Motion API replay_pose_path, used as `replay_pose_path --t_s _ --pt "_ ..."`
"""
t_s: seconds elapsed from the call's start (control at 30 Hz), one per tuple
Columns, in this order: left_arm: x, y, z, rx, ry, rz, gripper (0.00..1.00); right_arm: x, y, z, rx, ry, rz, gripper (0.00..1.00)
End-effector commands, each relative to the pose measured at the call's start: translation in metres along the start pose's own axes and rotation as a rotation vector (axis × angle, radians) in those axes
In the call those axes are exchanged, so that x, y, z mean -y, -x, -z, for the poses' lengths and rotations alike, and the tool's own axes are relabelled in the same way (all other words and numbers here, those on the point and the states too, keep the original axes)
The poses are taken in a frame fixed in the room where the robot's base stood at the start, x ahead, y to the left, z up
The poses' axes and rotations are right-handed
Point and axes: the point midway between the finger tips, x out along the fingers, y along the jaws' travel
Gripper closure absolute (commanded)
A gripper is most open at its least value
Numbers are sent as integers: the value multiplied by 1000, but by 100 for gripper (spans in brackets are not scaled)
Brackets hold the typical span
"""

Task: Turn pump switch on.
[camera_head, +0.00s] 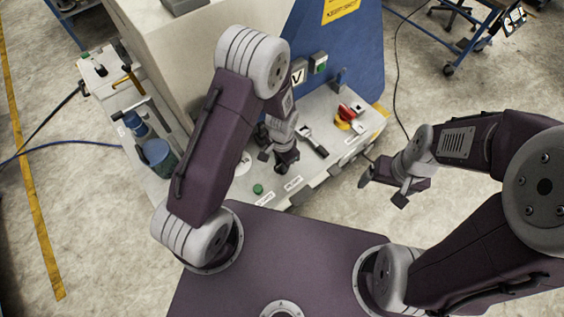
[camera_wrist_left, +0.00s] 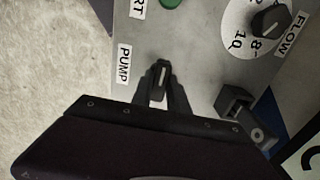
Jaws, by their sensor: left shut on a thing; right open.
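The pump switch (camera_wrist_left: 158,82) is a small black knob with a light pointer line, beside the PUMP label (camera_wrist_left: 124,64) on the grey panel. In the left wrist view the two fingers of my left gripper (camera_wrist_left: 160,92) are shut on it, one on each side. The line runs nearly upright in that picture. In the head view my left gripper (camera_head: 284,163) is down at the panel and hides the switch. My right gripper (camera_head: 382,186) is open and empty, out in the air to the right of the panel.
Near the switch are a green button (camera_wrist_left: 172,3), a FLOW dial (camera_wrist_left: 268,20) and a black lever-like part (camera_wrist_left: 240,105). A red and yellow rotary switch (camera_head: 345,116) stands farther right on the panel. Blue bottles (camera_head: 156,155) stand at the left.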

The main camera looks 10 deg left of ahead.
Motion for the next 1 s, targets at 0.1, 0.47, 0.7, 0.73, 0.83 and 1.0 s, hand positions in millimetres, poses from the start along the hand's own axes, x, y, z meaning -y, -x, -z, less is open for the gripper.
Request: replay_pose_path --t_s 0.1,0.47,0.7,0.73,0.83,1.0 --pt "0 0 1 -2 -3 1 58 0 0 0 0 0 0 15" --pt "0 6 1 -3 -1 2 58 0 -1 0 0 0 0 15" --pt "1 51 2 -8 -2 4 58 0 -9 -1 0 0 0 15" --pt "1 57 2 -7 -2 4 58 0 -9 -1 0 0 0 15" --pt "0 75 2 -6 -2 3 58 0 -11 -1 0 0 0 15" --pt "0 90 1 -3 -2 2 58 0 -12 -1 0 0 0 15"
